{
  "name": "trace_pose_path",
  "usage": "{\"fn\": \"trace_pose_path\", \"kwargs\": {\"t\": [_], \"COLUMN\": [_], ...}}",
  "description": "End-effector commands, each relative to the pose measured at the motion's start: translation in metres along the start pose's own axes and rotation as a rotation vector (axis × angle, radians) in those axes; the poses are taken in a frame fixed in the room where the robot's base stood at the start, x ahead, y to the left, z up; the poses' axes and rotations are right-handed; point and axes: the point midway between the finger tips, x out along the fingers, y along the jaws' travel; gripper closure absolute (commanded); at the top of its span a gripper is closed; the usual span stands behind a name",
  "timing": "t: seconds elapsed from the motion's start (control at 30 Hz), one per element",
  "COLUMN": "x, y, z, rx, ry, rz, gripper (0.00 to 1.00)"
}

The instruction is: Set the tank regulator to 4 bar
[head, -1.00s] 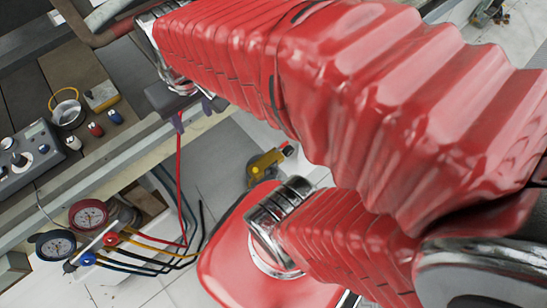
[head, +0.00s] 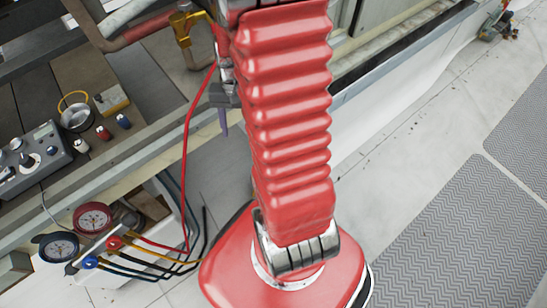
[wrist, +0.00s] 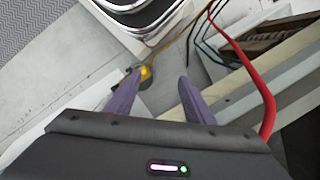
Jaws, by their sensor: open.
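A small yellow fitting (wrist: 146,73), which looks like the tank regulator, shows in the wrist view just beyond the left fingertip. A yellow hose runs near it. Its scale and setting are too small to read. In the head view it is hidden behind my red arm. My gripper (wrist: 160,80) has two purple fingers spread apart with nothing between them. It points down towards the floor, and the fitting lies below and beyond the fingers, apart from them as far as I can tell. In the head view my gripper (head: 223,118) is partly hidden beside my arm.
A red gauge (head: 92,218) and a dark gauge (head: 59,247) sit on a manifold with several hoses. A red hose (head: 186,150) hangs close to my gripper. A brass valve (head: 186,28) joins pipes above. A grey control box (head: 32,160) lies left.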

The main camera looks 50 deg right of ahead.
Motion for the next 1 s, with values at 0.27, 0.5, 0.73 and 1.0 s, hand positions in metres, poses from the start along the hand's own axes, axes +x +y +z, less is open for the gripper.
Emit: {"fn": "trace_pose_path", "kwargs": {"t": [0.27, 0.5, 0.73, 1.0], "x": [0.057, 0.104, 0.151, 0.217], "y": [0.027, 0.048, 0.069, 0.098], "z": [-0.03, -0.048, -0.062, -0.074], "rx": [0.266, 0.492, 0.717, 1.046], "ry": [-0.076, -0.124, -0.162, -0.2], "rz": [-0.014, -0.022, -0.025, -0.02], "gripper": [0.52, 0.52, 0.52, 0.52]}}
